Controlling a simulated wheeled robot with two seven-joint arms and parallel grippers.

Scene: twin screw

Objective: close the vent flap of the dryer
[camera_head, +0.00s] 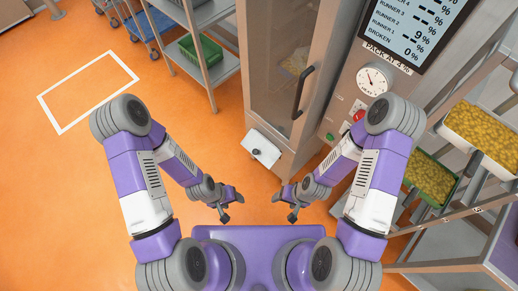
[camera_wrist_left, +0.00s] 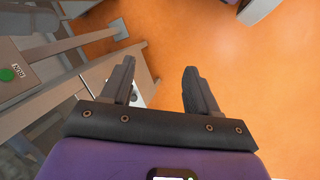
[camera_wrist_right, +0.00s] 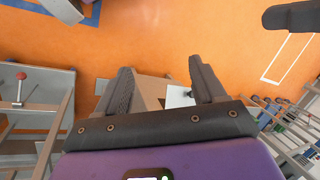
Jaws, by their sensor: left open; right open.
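The dryer (camera_head: 283,70) is a tall beige cabinet with a clear door and a dark handle. Its vent flap (camera_head: 261,148), a white panel with a dark knob, sticks out at an angle near the cabinet's foot. Part of the flap also shows in the right wrist view (camera_wrist_right: 178,97), between the fingers. My left gripper (camera_head: 231,206) is open and empty, in front of the flap and slightly left. My right gripper (camera_head: 285,206) is open and empty, in front of the flap and slightly right. Both are apart from it.
A control panel with a gauge (camera_head: 373,80) and a red button stands right of the dryer. A rack with trays of yellow pieces (camera_head: 484,132) is at the right. A metal shelf with a green crate (camera_head: 201,50) is at the back left. The orange floor left is clear.

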